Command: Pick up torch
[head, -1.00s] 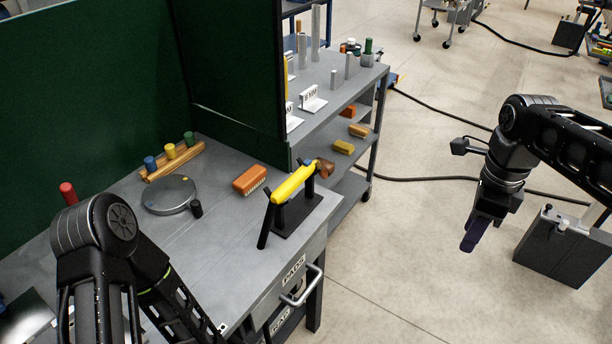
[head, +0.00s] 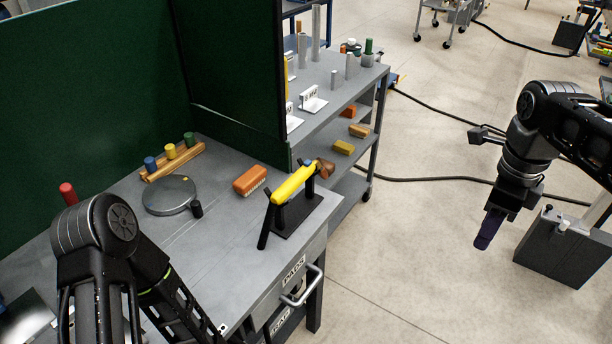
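The torch (head: 294,184) has a yellow handle and a copper-brown nozzle end. It rests on a black stand (head: 296,219) near the right edge of the grey bench. My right gripper (head: 484,243) hangs over the open floor, well to the right of the bench and apart from the torch. Its dark purple fingers point down, and whether they are open cannot be told. My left arm comes in at the lower left over the bench, and its gripper is out of the picture.
On the grey bench (head: 226,257) are an orange brush (head: 250,180), a round grey disc (head: 170,195), a small black cylinder (head: 196,209) and a wooden rack (head: 173,163) with coloured knobs. A green panel (head: 90,90) stands behind. A shelf cart (head: 340,110) adjoins.

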